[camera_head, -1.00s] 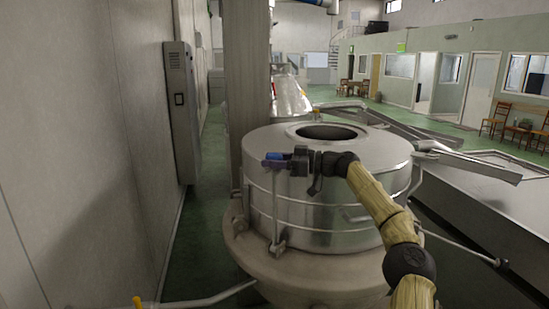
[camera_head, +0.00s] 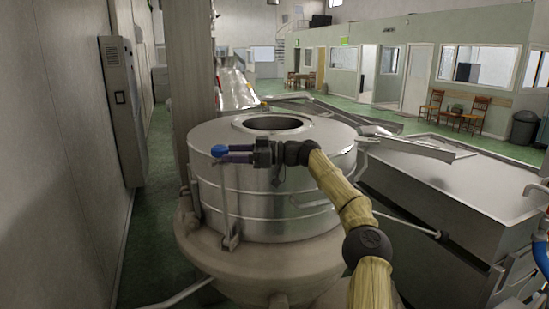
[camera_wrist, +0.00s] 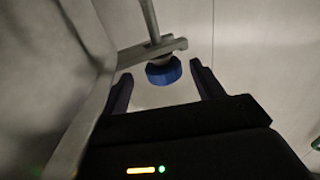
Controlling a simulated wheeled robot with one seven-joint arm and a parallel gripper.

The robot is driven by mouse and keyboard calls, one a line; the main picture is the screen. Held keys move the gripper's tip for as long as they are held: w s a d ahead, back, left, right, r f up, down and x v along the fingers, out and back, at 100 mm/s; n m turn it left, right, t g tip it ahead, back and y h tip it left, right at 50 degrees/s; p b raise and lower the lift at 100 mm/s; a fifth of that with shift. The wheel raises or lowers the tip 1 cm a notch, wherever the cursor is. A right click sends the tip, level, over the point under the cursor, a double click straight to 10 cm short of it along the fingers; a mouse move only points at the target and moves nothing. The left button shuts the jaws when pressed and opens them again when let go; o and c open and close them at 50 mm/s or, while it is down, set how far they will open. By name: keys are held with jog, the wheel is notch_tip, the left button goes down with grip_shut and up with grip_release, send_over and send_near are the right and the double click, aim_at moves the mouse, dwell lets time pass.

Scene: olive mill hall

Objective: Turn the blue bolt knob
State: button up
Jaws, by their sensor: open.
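The blue bolt knob (camera_head: 220,151) sits at the upper left edge of the steel vat (camera_head: 270,190), on top of a bracket and rod. In the wrist view the knob (camera_wrist: 164,71) is a blue disc under a metal bracket (camera_wrist: 152,50). My gripper (camera_head: 228,155) is open, its fingers pointing left toward the knob. In the wrist view its two fingers (camera_wrist: 160,88) stand on either side of the knob, which lies near the fingertips. I cannot tell whether either finger touches it.
A wall cabinet (camera_head: 122,105) and grey wall stand at the left. A pillar (camera_head: 190,80) rises behind the vat. A chute (camera_head: 420,148) and a large steel trough (camera_head: 465,195) lie at the right.

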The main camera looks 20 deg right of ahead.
jog(key=v, duration=1.3)
jog(key=shift+b, duration=0.45)
jog(key=shift+f, duration=0.15)
